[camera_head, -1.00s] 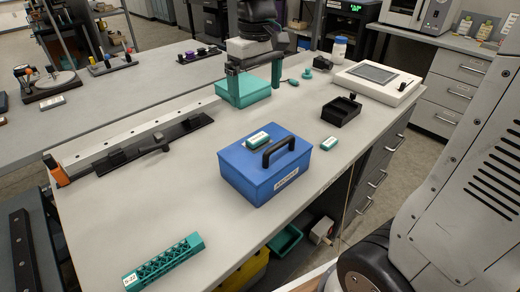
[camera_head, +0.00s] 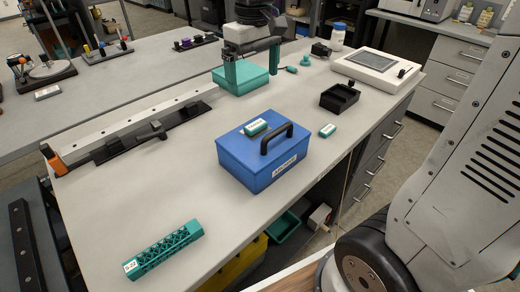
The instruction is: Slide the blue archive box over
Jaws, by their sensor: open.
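The blue archive box (camera_head: 238,163) stands upright in the middle of the grey bench, near its front edge. It has a black handle (camera_head: 277,138) on its lid and a white label on its front. A small teal-and-white block (camera_head: 255,127) rests on the lid. My gripper (camera_head: 252,73) is open at the back of the bench, behind the blue box and apart from it. Its two fingers point down at a teal box (camera_head: 240,84); I cannot tell whether they touch it.
A teal lattice bar (camera_head: 163,250) lies at the front left. A black rail fixture (camera_head: 150,134) runs along the left. A black tray (camera_head: 339,97), a small teal block (camera_head: 327,130) and a white device (camera_head: 378,72) are to the right. Bare bench lies left of the blue box.

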